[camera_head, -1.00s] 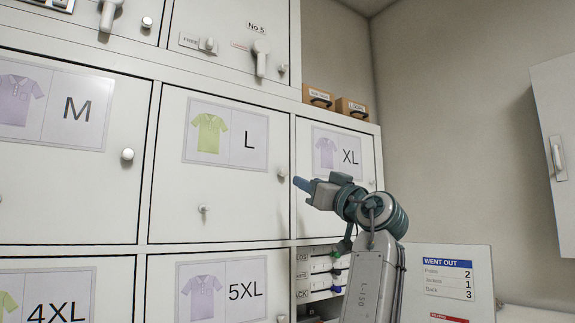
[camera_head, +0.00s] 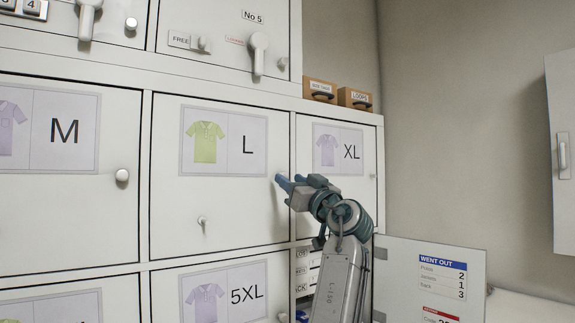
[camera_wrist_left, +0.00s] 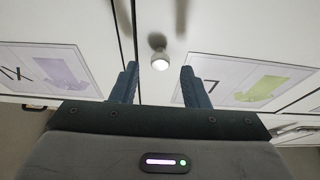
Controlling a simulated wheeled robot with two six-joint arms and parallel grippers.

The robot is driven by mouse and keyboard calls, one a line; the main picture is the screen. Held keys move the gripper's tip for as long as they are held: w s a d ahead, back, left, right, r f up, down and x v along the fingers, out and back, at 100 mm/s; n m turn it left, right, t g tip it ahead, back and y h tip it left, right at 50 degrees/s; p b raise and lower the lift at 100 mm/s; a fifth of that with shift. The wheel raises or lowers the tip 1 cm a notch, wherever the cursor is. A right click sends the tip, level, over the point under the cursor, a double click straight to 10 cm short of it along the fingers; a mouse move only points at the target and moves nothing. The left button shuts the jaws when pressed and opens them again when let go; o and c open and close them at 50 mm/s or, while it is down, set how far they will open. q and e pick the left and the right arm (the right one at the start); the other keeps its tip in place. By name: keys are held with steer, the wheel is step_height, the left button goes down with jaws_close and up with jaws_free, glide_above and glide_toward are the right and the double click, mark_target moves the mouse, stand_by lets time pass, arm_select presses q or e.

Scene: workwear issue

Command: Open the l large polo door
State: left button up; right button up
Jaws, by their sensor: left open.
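The L polo door (camera_head: 225,205) is a white locker door, shut flush. It carries a label with a green polo and the letter L. A small keyhole-like fitting (camera_head: 202,222) sits low on it. My left gripper (camera_head: 283,181) is at the door's right edge, where it hides the door's round knob in the head view. In the left wrist view the pale knob (camera_wrist_left: 160,62) shows between and beyond the two blue fingers of the open left gripper (camera_wrist_left: 158,80). The fingers look clear of the knob on both sides. My right gripper is not in view.
The XL door (camera_head: 338,187) adjoins on the right, partly behind my left arm. The M door (camera_head: 70,210) is on the left and the 5XL door (camera_head: 220,297) below. Two brown boxes (camera_head: 321,91) stand on the ledge. A "WENT OUT" board (camera_head: 430,275) is at lower right.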

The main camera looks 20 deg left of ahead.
arm_select(q)
steer(key=x, duration=0.2)
steer(key=shift+w+a+r+p, duration=0.1)
steer(key=shift+w+a+p, duration=0.15)
steer(key=shift+p, duration=0.15)
jaws_close()
